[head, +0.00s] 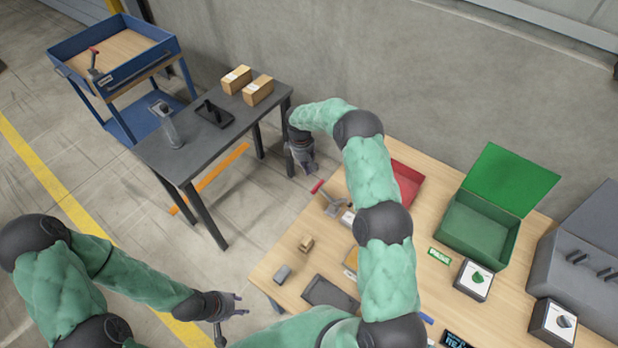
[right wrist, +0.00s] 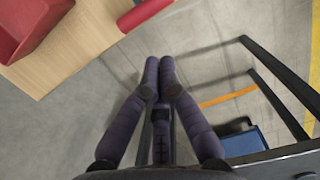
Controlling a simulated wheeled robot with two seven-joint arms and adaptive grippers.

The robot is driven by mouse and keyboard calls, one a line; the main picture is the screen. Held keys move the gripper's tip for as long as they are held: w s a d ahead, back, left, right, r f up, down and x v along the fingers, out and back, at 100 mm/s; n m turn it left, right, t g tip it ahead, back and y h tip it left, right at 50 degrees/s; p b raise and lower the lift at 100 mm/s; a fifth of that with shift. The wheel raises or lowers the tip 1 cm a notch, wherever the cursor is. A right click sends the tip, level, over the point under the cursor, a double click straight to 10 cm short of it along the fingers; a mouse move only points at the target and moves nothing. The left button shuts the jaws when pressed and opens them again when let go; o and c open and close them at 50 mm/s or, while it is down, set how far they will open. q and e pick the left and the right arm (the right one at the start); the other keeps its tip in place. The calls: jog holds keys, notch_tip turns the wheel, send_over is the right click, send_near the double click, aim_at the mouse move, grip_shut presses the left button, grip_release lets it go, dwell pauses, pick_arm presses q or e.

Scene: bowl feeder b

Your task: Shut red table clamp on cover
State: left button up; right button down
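The red-handled table clamp (head: 331,205) stands at the left back part of the wooden table, its red handle sticking up to the left. The red handle (right wrist: 143,13) also shows at the top of the right wrist view. My right gripper (head: 306,168) hangs beyond the table's left edge, apart from the handle; its fingers (right wrist: 160,62) lie together with nothing between them. My left gripper (head: 238,304) is at the lower left, off the table, empty as far as I see; its finger gap is unclear. I cannot make out the cover; my right arm hides part of the table.
A red bin (head: 405,183), an open green box (head: 478,228) and a grey machine (head: 585,265) stand on the table. A dark tray (head: 329,293) and small blocks lie at the front. A dark side table (head: 190,150) and a blue cart (head: 120,72) stand left, with floor between.

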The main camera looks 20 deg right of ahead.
jog(key=shift+w+a, duration=0.75)
jog(key=shift+a, duration=0.1)
notch_tip(320, 180, down, 10)
jog(key=s+b, duration=0.2)
jog(key=shift+s+d+r, duration=0.5)
jog(key=shift+d+r, duration=0.05)
jog(key=shift+r, duration=0.25)
jog(key=shift+s+d+r, duration=0.45)
jog(key=shift+d+r, duration=0.1)
jog(key=shift+r, duration=0.25)
jog(key=shift+r, duration=0.1)
jog(key=shift+s+d+r+p, duration=0.1)
jog(key=shift+r+p, duration=0.1)
jog(key=shift+p, duration=0.1)
